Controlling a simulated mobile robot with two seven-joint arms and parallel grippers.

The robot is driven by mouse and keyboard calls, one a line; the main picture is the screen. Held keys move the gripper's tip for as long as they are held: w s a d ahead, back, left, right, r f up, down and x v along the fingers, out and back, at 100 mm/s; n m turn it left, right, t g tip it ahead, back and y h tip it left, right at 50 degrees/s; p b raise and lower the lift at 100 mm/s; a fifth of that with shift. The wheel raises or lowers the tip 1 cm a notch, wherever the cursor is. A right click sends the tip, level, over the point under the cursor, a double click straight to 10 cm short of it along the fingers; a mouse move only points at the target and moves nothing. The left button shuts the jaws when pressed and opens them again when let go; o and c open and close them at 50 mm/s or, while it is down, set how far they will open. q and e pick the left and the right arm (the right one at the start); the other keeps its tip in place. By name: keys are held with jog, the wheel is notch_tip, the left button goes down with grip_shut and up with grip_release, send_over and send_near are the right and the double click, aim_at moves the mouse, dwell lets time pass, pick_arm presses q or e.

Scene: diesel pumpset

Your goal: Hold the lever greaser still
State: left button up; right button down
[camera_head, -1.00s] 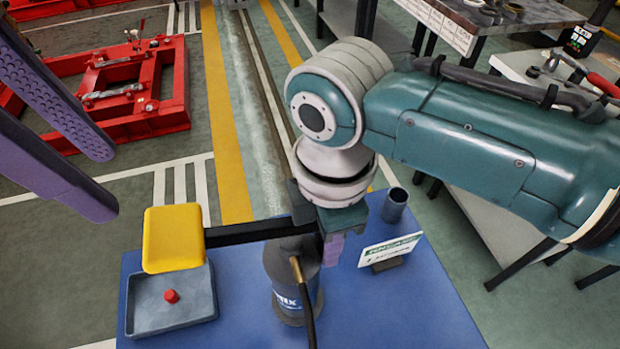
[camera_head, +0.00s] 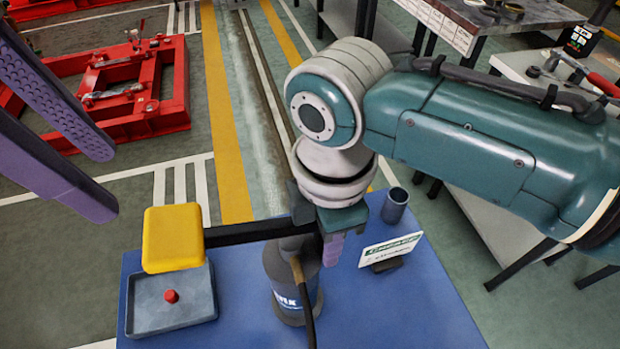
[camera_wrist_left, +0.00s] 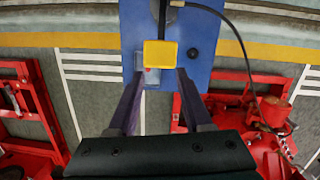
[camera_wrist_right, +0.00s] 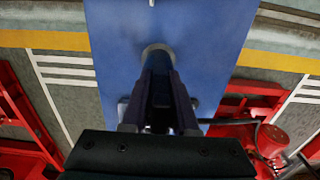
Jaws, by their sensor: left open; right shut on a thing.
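The lever greaser (camera_head: 292,280) is a dark grey cylinder standing upright on the blue mat, with a black hose. Its black lever arm (camera_head: 250,232) reaches left to a yellow pad (camera_head: 172,238). My right gripper (camera_head: 333,250) is shut on the greaser near its top; my arm hides much of the grip. In the right wrist view, the fingers (camera_wrist_right: 160,88) close around the dark greaser body. My left gripper (camera_head: 98,180) is open and empty, up and left of the pad. In the left wrist view, the yellow pad (camera_wrist_left: 160,54) lies beyond the open fingers (camera_wrist_left: 158,76).
A grey tray (camera_head: 140,322) with a red knob (camera_head: 171,296) is under the pad. A grey cup (camera_head: 395,205) and a small sign (camera_head: 390,249) stand right of the greaser on the blue mat (camera_head: 420,310). A red frame (camera_head: 160,115) is on the floor at back left.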

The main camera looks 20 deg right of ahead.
pick_arm(q)
jog(key=shift+c, duration=0.2)
jog(key=shift+d, duration=0.15)
jog(key=shift+c, duration=0.8)
jog(key=shift+w+d+r+m+y, duration=0.15)
jog(key=shift+w+d+m+y, duration=0.1)
jog(key=shift+d+m+y, duration=0.4)
jog(key=c, duration=0.3)
jog(key=shift+d+g, duration=0.1)
jog(key=shift+g, duration=0.2)
jog(key=shift+c, duration=0.9)
jog(key=shift+f+y, duration=0.2)
jog(key=shift+y, duration=0.05)
grip_shut()
jog(key=shift+f, duration=3.1)
